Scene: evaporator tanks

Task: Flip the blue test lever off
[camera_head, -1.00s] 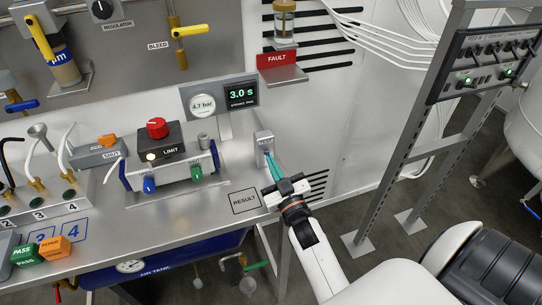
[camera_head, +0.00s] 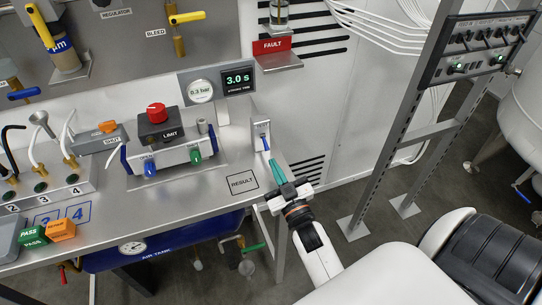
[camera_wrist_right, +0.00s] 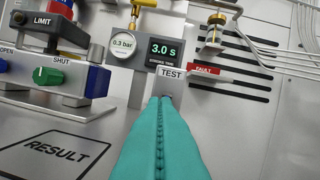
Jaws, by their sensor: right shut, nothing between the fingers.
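The grey test box (camera_head: 260,128) stands at the right end of the steel bench. Its small blue test lever (camera_head: 266,143) shows low on the front face, pointing downward. The box, labelled TEST, also shows in the right wrist view (camera_wrist_right: 172,78), where the fingers hide most of the lever. My right gripper (camera_head: 273,163) is shut and empty, its teal fingertips just below and in front of the lever. I cannot tell whether they touch it. The shut teal fingers fill the lower middle of the wrist view (camera_wrist_right: 164,100). My left gripper is out of view.
A gauge (camera_head: 201,90) reading 0.3 bar and a 3.0 s display (camera_head: 238,83) stand behind the box. The LIMIT block (camera_head: 160,132) with its blue and green knobs is to the left. A RESULT square (camera_head: 242,183) on the bench is bare. A FAULT flag (camera_head: 275,46) is above.

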